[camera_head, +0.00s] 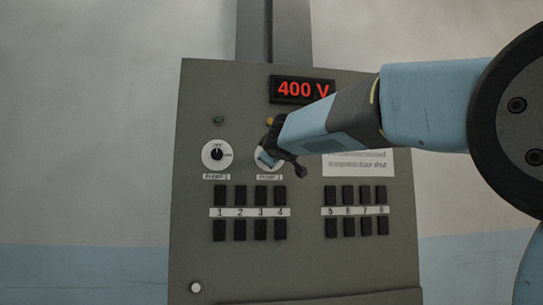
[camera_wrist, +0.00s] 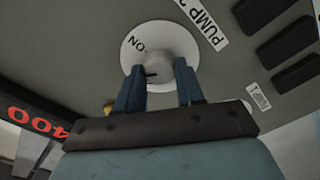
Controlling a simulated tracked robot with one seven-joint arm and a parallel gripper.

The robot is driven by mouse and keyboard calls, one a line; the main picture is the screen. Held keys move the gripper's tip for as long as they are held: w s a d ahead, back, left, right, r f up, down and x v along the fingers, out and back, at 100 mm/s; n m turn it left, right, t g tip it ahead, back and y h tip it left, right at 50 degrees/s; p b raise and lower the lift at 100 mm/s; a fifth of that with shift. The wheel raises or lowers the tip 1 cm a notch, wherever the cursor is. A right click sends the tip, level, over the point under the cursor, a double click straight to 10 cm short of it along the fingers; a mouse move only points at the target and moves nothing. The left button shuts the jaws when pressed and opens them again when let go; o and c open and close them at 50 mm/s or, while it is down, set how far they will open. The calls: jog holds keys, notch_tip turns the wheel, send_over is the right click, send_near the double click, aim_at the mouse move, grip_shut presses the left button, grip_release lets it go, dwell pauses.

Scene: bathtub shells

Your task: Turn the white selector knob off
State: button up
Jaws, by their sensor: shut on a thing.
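The white selector knob (camera_wrist: 159,68) shows in the wrist view as a pale round knob with a dark pointer mark. It sits on a white dial plate (camera_wrist: 152,35) marked "ON", with a label (camera_wrist: 205,18) reading "PUMP" beside it. My gripper (camera_wrist: 160,82) is shut on the knob, one blue finger on each side. In the head view my gripper (camera_head: 268,152) covers most of this dial, so the knob is hidden there and its pointer cannot be read.
The grey panel (camera_head: 190,265) also carries a black knob (camera_head: 217,154) on a white dial to the left. Several black switches (camera_head: 240,230) sit below. A red "400 V" display (camera_head: 303,89) is above, and a white notice (camera_head: 360,162) is partly behind my arm.

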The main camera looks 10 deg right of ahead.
jog(key=shift+a+f+n, duration=0.1)
jog(key=shift+f+n, duration=0.05)
jog(key=shift+n, duration=1.65)
jog(key=shift+a+f+n, duration=0.1)
jog(key=shift+f+n, duration=0.05)
jog(key=shift+n, duration=1.65)
jog(key=o, duration=1)
jog(key=shift+o, duration=0.2)
jog(key=shift+d+r, duration=0.1)
jog(key=s, duration=1.3)
jog(key=shift+s, duration=0.4)
